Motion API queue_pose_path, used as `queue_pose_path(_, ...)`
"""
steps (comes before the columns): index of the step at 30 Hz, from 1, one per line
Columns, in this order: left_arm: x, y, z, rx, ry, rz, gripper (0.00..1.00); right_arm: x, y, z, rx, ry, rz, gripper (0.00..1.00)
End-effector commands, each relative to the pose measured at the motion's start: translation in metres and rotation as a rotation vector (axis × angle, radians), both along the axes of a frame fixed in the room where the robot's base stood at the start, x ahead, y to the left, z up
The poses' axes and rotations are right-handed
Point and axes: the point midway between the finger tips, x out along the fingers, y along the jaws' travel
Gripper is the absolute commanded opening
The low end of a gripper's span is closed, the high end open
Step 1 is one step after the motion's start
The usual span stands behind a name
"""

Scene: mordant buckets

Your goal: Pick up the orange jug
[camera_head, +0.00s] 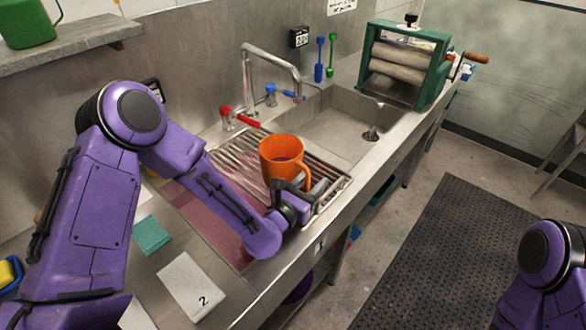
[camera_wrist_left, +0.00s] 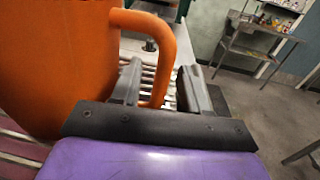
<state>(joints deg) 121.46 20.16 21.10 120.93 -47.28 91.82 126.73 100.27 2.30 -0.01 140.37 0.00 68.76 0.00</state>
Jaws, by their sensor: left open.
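The orange jug (camera_head: 279,150) stands upright on the ribbed metal drainer beside the sink, its handle toward the counter's front edge. My left gripper (camera_head: 308,186) is low at the handle side of the jug. In the left wrist view the jug's body (camera_wrist_left: 55,65) fills the left side, and its handle (camera_wrist_left: 150,22) curves down between the fingers of my left gripper (camera_wrist_left: 160,90). The fingers are open, one on each side of the handle; whether either touches it I cannot tell. My right gripper is not in view.
A steel faucet (camera_head: 270,62) with a red and a blue tap rises behind the drainer. The sink basin (camera_head: 335,130) is empty. A green roller press (camera_head: 404,65) stands beyond it. A white card (camera_head: 190,287) marked 2 and a teal cloth (camera_head: 152,235) lie nearer.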

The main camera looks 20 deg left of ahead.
Motion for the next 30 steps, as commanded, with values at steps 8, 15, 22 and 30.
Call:
queue_pose_path(8, 0.000, 0.000, 0.000, 0.001, 0.000, -0.001, 0.00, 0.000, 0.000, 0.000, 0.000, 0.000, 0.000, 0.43)
queue_pose_path(15, 0.000, 0.000, 0.001, 0.000, -0.002, -0.002, 0.00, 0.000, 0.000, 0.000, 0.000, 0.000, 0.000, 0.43)
queue_pose_path(22, 0.000, 0.000, 0.008, 0.000, -0.003, -0.001, 0.00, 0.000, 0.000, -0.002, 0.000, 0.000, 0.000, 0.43)
queue_pose_path(30, 0.000, 0.000, 0.038, 0.000, -0.005, 0.001, 0.00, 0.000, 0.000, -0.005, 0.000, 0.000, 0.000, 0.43)
